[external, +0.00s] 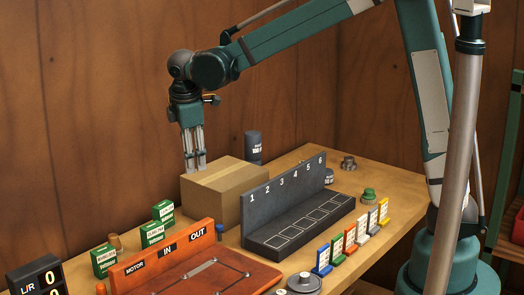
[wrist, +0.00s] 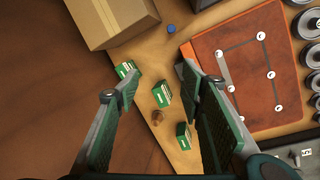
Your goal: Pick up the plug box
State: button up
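Three small green boxes with white labels stand on the table's left side: one at the back (external: 163,212), one in the middle (external: 152,234) and one in front (external: 104,261). I cannot read their labels well enough to tell which is the plug box. The wrist view shows them between and below my fingers: one by the left fingertip (wrist: 124,69), one in the middle (wrist: 162,95) and one lower right (wrist: 183,137). My gripper (external: 196,168) points down, high near the cardboard box. In the wrist view its fingers (wrist: 158,68) are spread with nothing held.
A large cardboard box (external: 225,185) stands beside the green boxes. A dark numbered rack (external: 290,205) and an orange board (external: 215,275) lie to the right. A small brown part (wrist: 158,116) and a blue one (wrist: 171,28) sit near the boxes.

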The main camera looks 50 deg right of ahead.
jog(key=w+a+f+n+g+h+b, duration=0.1)
jog(key=w+a+f+n, duration=0.2)
jog(key=w+a+f, duration=0.6)
jog(key=n+g+h, duration=0.1)
jog(key=n, duration=0.1)
send_over(153, 235)
jog(key=w+a, duration=0.2)
jog(key=f, duration=1)
jog(key=shift+w+d+f+b, duration=0.1)
jog(key=shift+d+f+b, duration=0.15)
jog(key=shift+b, duration=0.1)
jog(key=shift+x, duration=1.25)
jog(key=shift+x, duration=2.6)
jog(key=shift+a, duration=0.1)
jog(key=c, duration=1.1)
